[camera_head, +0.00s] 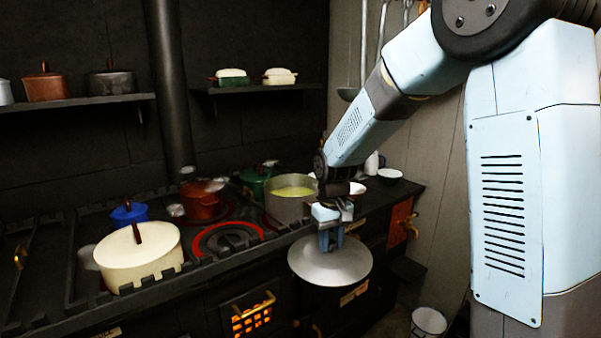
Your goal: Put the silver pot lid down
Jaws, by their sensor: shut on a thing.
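The silver pot lid (328,268) is a wide, shallow grey disc. It hangs in the air in front of the stove's front edge, over the oven doors. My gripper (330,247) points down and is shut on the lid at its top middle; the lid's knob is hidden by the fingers. An open grey pot (290,205) with yellow-green liquid stands on the stove just behind and left of my gripper.
The black stove (85,262) has a raised notched rail along its front. A red-ringed burner (228,239) is bare. A cream pot (140,262), blue pot (129,213), red pot (202,203) and green pot (257,182) stand around it. White bowls (389,175) sit at right. A bucket (428,321) is on the floor.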

